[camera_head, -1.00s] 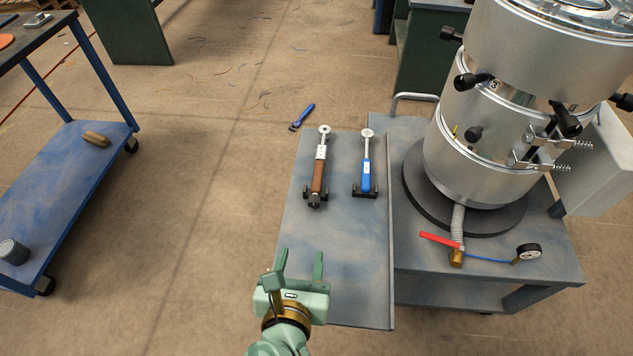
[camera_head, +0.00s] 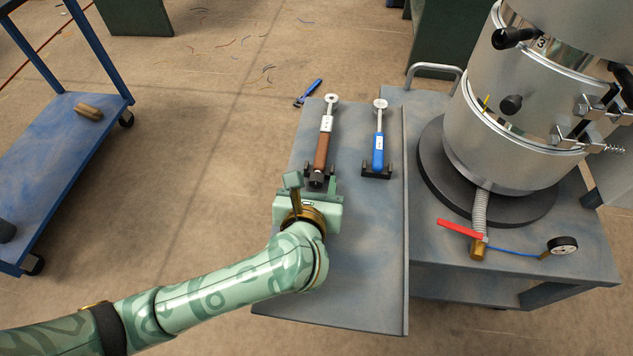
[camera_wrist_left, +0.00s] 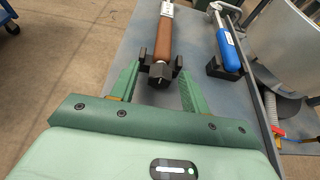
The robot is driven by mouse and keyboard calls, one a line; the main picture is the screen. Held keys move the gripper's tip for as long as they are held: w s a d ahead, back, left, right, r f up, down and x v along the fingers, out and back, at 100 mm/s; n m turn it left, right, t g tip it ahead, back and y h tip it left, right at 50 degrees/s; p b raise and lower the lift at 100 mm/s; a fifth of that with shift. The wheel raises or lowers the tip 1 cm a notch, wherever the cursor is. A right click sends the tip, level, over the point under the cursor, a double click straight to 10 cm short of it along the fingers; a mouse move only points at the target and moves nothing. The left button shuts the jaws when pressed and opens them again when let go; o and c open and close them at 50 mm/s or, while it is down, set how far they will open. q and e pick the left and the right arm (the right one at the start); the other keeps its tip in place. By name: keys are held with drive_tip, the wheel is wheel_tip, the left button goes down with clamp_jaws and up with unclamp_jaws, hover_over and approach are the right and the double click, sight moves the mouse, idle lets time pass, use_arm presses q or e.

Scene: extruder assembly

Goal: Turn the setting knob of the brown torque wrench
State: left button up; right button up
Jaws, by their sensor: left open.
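The brown torque wrench (camera_head: 323,148) lies in a black holder on the grey-blue side shelf, its ring head pointing away from me. It also shows in the left wrist view (camera_wrist_left: 164,38). Its dark setting knob (camera_wrist_left: 160,72) faces my left gripper. My left gripper (camera_wrist_left: 157,78) is open, with one green finger on each side of the knob end and a gap to it. In the head view the left gripper (camera_head: 312,184) is at the near end of the wrench and partly covers the knob and holder. My right gripper is not in view.
A blue torque wrench (camera_head: 378,145) lies in its own holder to the right. The shelf (camera_head: 350,290) is bare in front. A large metal extruder barrel (camera_head: 500,130) with a red-handled valve (camera_head: 458,228) stands on the right. A blue cart (camera_head: 60,165) stands at the left.

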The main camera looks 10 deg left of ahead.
use_arm(q)
drive_tip(key=shift+w, duration=0.1)
drive_tip(key=c, duration=1)
drive_tip(key=shift+r, duration=0.1)
